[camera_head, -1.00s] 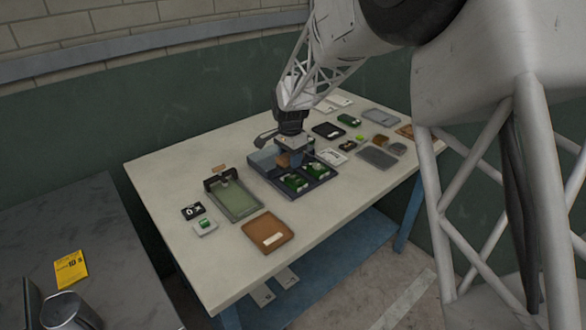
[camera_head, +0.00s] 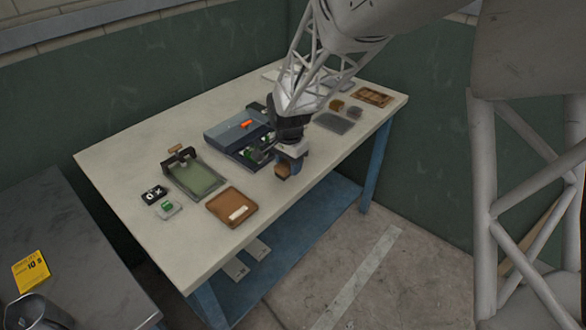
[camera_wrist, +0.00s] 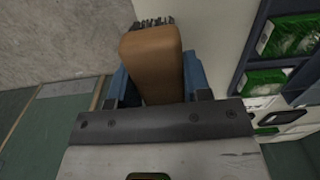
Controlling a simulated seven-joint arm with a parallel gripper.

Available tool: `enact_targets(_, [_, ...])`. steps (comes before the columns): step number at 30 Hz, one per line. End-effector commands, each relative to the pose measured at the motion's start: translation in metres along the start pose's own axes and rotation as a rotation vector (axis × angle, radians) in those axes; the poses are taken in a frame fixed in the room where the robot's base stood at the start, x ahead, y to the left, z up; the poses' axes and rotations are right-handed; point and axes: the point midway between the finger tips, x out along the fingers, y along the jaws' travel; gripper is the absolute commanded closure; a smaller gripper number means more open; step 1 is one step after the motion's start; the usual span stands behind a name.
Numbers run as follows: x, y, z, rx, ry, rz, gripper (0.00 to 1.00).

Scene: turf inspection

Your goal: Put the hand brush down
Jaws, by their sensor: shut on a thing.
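The hand brush shows in the wrist view as a brown wooden block (camera_wrist: 152,62) with dark bristles at its far end. My gripper (camera_wrist: 152,85) is shut on it, with blue fingers on both sides. In the head view my gripper (camera_head: 290,162) is over the front edge of the white table (camera_head: 128,172), and the brush (camera_head: 283,171) hangs below it. I cannot tell how high the brush is above the table. The tray with green-labelled packs (camera_head: 249,160) is just behind and left of my gripper, partly hidden by it.
A brown tray (camera_head: 222,212) with a white label lies to the left of my gripper, beside a green tray (camera_head: 200,183). A grey mat (camera_head: 334,123) and a brown framed tray (camera_head: 373,95) lie to the right. Bare tabletop shows near the front edge.

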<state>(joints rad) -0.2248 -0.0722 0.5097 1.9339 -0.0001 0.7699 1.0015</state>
Motion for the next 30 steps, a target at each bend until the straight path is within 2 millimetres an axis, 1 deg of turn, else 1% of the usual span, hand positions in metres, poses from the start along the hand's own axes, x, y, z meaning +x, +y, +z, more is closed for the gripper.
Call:
enact_targets(1, [0.003, 0.015, 0.002, 0.003, 0.0, 0.0, 0.75])
enact_targets(6, [0.013, 0.05, 0.008, 0.007, -0.001, 0.001, 0.75])
enact_targets(9, [0.017, 0.064, 0.011, 0.008, 0.0, 0.0, 0.75])
enact_targets(12, [0.02, 0.072, 0.013, 0.008, 0.0, 0.0, 0.75])
enact_targets(18, [0.021, 0.077, 0.015, 0.009, 0.0, 0.0, 0.75])
enact_targets(26, [0.021, 0.077, 0.014, 0.009, 0.0, 0.0, 0.75])
enact_targets(30, [0.022, 0.073, 0.012, 0.009, 0.0, 0.0, 0.75])
